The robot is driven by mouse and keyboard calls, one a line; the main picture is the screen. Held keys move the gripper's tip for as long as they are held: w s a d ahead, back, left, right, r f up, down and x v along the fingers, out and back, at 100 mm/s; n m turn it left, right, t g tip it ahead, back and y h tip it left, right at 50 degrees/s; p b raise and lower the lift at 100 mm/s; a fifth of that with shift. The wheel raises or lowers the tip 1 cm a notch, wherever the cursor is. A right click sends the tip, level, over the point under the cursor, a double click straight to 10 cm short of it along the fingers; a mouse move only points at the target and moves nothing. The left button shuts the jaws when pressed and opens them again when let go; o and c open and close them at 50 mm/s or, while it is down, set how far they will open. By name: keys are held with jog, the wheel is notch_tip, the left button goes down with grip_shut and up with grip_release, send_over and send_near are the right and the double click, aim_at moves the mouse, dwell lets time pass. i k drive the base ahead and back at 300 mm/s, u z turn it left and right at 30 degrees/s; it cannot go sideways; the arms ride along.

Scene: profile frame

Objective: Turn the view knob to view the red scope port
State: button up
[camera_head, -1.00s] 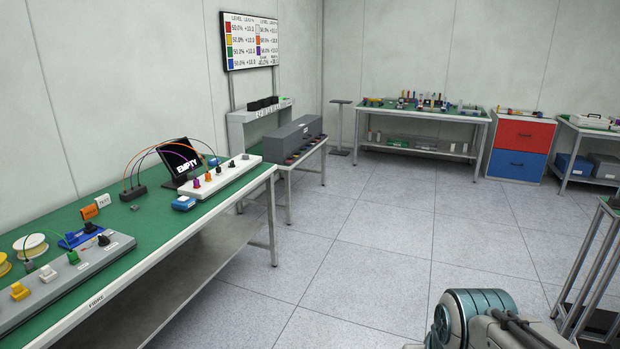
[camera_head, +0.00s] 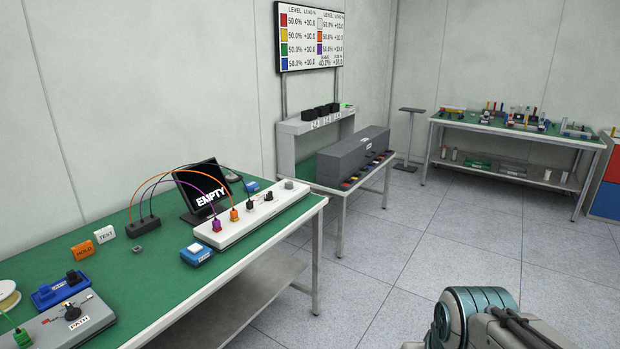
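A black screen reading EMPTY (camera_head: 203,192) stands tilted on the green bench at the left. In front of it is a long white panel (camera_head: 262,225) with a purple plug (camera_head: 217,225), an orange plug (camera_head: 234,215) and small black knobs or caps, one of them standing near the panel's middle (camera_head: 268,196). I cannot read which is the view knob. No red port can be made out on the panel. A grey box marked PATH (camera_head: 98,318) with a black knob (camera_head: 72,312) lies nearer. My gripper is not in view; only part of my arm shows at bottom right.
The green bench (camera_head: 165,285) runs along the left wall. A blue-and-white box (camera_head: 196,254) and a black cable block (camera_head: 143,226) lie by the panel. A wall board (camera_head: 310,38) lists levels. A second table with a long grey box (camera_head: 350,158) stands beyond. The floor at right is clear.

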aim_at(269, 196)
jog(key=u, duration=0.2)
jog(key=i, duration=2.85)
jog(key=u, duration=0.15)
